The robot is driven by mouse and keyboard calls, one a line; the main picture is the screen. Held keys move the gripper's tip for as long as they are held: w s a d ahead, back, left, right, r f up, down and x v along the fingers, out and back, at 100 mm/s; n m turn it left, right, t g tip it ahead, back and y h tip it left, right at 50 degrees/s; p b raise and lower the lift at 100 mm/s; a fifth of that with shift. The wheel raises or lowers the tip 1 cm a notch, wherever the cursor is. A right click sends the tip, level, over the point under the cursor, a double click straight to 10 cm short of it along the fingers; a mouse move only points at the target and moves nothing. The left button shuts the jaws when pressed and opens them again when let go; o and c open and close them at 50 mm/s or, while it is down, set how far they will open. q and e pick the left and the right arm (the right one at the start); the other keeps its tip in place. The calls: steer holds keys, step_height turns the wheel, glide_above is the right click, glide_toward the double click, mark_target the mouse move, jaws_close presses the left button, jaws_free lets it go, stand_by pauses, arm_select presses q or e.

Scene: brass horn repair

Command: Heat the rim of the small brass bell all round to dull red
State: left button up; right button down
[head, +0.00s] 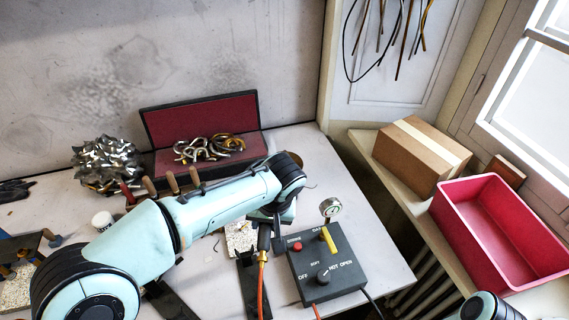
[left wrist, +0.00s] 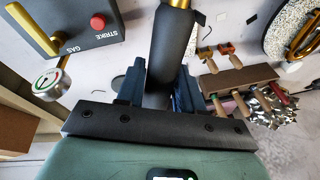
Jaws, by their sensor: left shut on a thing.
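My left gripper (head: 265,222) is low over the bench beside the control box, partly hidden by its own wrist in the head view. In the left wrist view, its two dark fingers (left wrist: 158,88) are shut on a dark cylindrical torch handle (left wrist: 174,50) with a brass-coloured end. An orange hose (head: 262,285) runs from the torch towards the front in the head view. I see no flame. A brass curved piece (left wrist: 304,38) lies on a speckled pad at the right of the left wrist view; I cannot tell whether it is the small bell. My right gripper is out of view.
A control box (head: 311,282) has a red strike button, yellow gas lever, knob and gauge (head: 330,208). Behind are an open red-lined case (head: 200,112), wood-handled tools (head: 171,182) and a shiny metal cluster (head: 107,163). A red bin (head: 462,210) and cardboard box (head: 400,165) stand right.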

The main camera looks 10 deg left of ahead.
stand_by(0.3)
arm_select(q)
steer(key=shift+w+d+p, duration=0.1)
steer(key=shift+d+p, duration=0.2)
steer(key=shift+d, duration=2.1)
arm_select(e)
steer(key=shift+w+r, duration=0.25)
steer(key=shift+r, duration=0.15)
arm_select(q)
steer(key=shift+r, duration=0.1)
